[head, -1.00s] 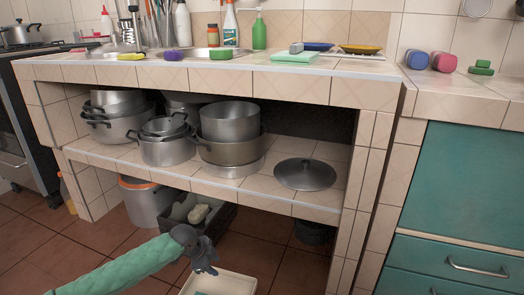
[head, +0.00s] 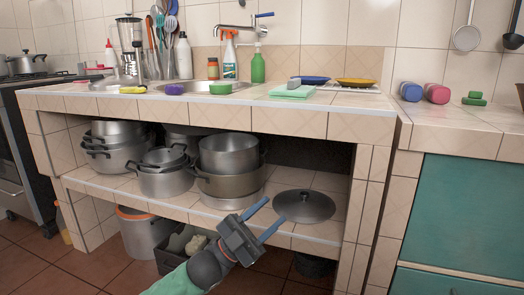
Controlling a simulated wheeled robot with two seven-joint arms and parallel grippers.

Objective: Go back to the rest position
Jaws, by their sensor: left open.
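My left gripper (head: 265,221) is in the lower middle of the head view, in front of the lower tiled shelf. Its two blue-grey fingers are spread apart with nothing between them. It points up and to the right, its upper finger near the front of the shelf and left of the pot lid (head: 304,206). My green-sleeved left forearm comes in from the bottom edge. My right gripper is not in view.
Several metal pots (head: 229,165) stand on the shelf (head: 120,186) under the tiled counter (head: 290,118). A bucket (head: 146,232) and a dark crate (head: 172,258) are on the floor. Teal drawers (head: 455,215) stand at the right.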

